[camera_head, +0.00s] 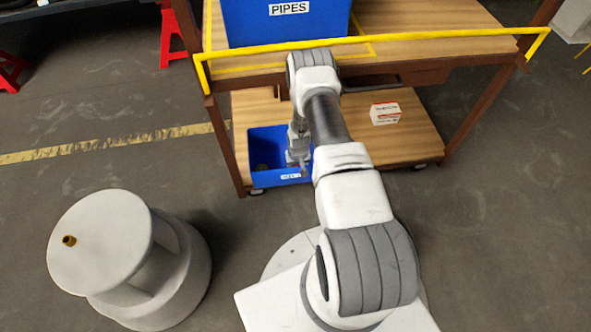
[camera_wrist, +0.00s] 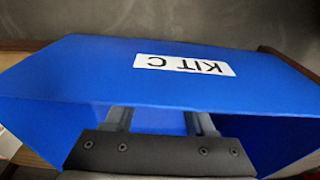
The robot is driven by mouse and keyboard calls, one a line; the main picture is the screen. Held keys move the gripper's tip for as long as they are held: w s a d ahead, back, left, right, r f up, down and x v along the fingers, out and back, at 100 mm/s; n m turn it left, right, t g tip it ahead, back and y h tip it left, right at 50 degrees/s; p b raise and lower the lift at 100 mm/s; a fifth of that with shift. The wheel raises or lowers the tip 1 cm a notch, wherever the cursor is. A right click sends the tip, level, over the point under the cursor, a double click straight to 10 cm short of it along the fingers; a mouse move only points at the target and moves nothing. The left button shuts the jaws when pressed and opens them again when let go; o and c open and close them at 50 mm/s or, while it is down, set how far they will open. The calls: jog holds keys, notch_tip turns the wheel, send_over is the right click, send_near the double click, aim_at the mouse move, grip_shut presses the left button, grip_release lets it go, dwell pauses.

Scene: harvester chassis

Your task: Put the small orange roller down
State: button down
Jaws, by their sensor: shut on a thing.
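My gripper (camera_head: 301,166) reaches down into the blue KIT C bin (camera_head: 265,181) on the lower shelf. In the wrist view its two fingers (camera_wrist: 160,121) stand apart and extend into the bin, behind the labelled wall (camera_wrist: 110,72). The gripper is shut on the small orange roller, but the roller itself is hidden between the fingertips. I cannot tell whether it touches the bin floor. A small orange-brown cylinder (camera_head: 69,240) sits on top of the round white stool (camera_head: 105,262).
The wooden lower shelf (camera_head: 412,150) also bears a small white and red box (camera_head: 385,113). Above it is the upper shelf (camera_head: 430,20) with a yellow rail (camera_head: 440,34) and a blue PIPES bin (camera_head: 245,25). Brown posts frame the rack.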

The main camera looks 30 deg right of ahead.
jog(key=shift+f, duration=0.45)
jog(key=shift+f, duration=0.15)
jog(key=shift+c, duration=1.2)
grip_release()
